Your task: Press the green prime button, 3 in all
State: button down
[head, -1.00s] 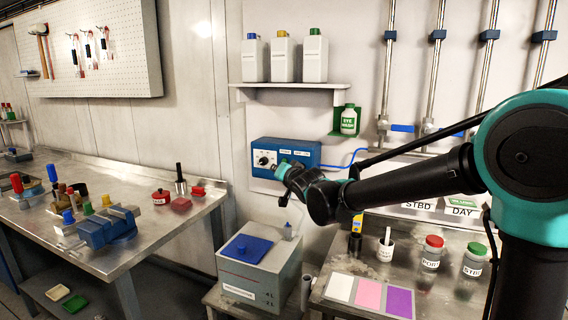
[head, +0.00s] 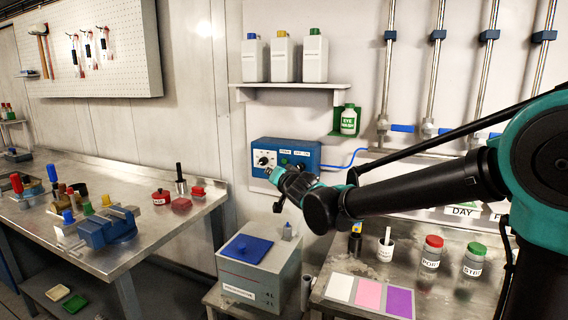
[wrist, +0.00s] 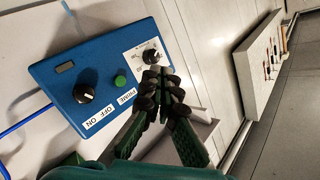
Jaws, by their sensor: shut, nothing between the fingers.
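The blue control box (head: 312,160) is mounted on the wall below the shelf. In the wrist view it fills the upper left, with the round green prime button (wrist: 120,81) beside the PRIME label. The button also shows small in the head view (head: 284,161). My gripper (wrist: 160,73) is shut and empty. In the wrist view its fingertips lie to the right of the button, over the edge of the white dial (wrist: 150,56). In the head view my gripper (head: 272,174) is just below and left of the button. I see a gap to the button; depth is unclear.
A black OFF/ON knob (wrist: 83,92) sits beside the button on the box. A grey tank with a blue lid (head: 246,249) stands below my gripper. A shelf with white bottles (head: 284,60) is above the box. A blue cable leaves the box.

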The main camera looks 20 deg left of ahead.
jog(key=shift+w, duration=0.15)
jog(key=w, duration=0.8)
jog(key=shift+w+d, duration=0.25)
jog(key=shift+d, duration=0.1)
jog(key=shift+w, duration=0.1)
dwell(1.4)
jog(key=shift+w, duration=0.35)
jog(key=shift+w, duration=0.45)
dwell(0.6)
jog(key=shift+s, duration=0.9)
jog(key=shift+s, duration=0.1)
jog(key=shift+s+a, duration=0.2)
jog(key=shift+s, duration=2.2)
